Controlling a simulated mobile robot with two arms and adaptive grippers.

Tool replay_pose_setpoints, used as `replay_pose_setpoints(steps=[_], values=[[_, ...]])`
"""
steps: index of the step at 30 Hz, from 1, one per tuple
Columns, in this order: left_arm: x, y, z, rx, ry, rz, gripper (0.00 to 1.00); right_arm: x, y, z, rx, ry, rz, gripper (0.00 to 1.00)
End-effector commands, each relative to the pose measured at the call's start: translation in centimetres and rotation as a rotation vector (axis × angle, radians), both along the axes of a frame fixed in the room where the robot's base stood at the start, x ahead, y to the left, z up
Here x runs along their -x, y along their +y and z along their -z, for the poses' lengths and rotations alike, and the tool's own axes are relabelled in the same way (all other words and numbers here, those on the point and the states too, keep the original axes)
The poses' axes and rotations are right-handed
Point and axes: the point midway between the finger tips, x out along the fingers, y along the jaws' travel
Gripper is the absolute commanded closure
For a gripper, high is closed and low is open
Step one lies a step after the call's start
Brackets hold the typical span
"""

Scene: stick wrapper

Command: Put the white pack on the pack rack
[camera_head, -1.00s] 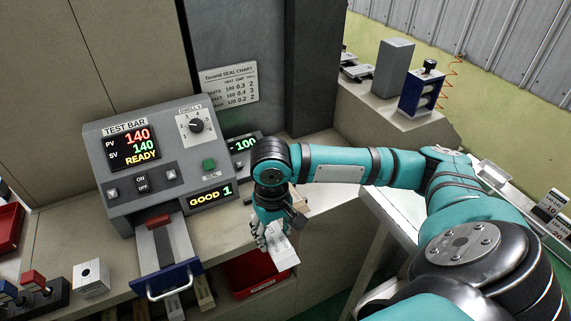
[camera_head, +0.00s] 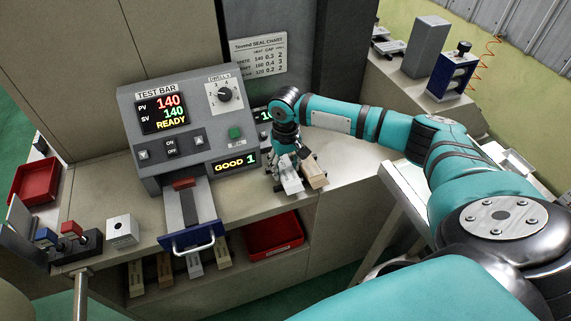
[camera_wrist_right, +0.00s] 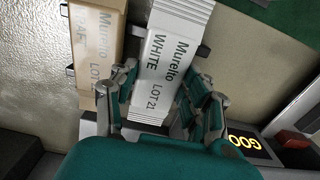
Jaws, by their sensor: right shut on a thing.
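My right gripper (camera_head: 287,178) is shut on the white pack (camera_head: 291,182) by the right side of the counter. In the right wrist view the white pack (camera_wrist_right: 172,55) stands between the two fingers of the gripper (camera_wrist_right: 165,105), its label reading "WHITE LOT21". A tan pack (camera_head: 314,174) is close beside it on the right in the head view; it also shows in the right wrist view (camera_wrist_right: 97,50). Small dark pieces stick out behind both packs there. I cannot tell whether these belong to the pack rack, or whether the white pack is supported. My left gripper is not in view.
The test bar machine (camera_head: 185,130) stands left of the gripper, its blue-fronted drawer (camera_head: 192,238) out at the counter edge. A red bin (camera_head: 272,236) and several packs (camera_head: 163,270) are below the counter. The counter right of the tan pack (camera_head: 350,163) is clear.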

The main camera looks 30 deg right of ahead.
Motion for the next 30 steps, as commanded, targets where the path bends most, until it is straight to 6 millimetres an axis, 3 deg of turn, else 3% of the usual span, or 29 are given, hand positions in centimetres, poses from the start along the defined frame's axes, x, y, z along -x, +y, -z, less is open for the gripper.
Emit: replay_pose_setpoints(steps=[4,12,13,15,25,30], values=[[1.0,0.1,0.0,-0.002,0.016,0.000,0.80,0.0,0.0,0.3,0.000,-0.002,0.000,0.71],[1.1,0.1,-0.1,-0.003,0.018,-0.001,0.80,0.0,0.0,0.6,0.000,0.000,0.000,0.71],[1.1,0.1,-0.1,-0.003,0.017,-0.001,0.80,0.0,0.0,0.6,-0.001,-0.001,0.000,0.49],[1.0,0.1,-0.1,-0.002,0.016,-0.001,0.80,0.0,0.0,0.6,-0.001,-0.001,0.000,0.44],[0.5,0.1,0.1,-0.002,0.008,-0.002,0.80,0.0,0.0,0.1,-0.001,-0.003,0.000,0.44],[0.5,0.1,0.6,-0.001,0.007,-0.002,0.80,-0.1,0.0,-2.4,-0.002,-0.007,0.000,0.44]])
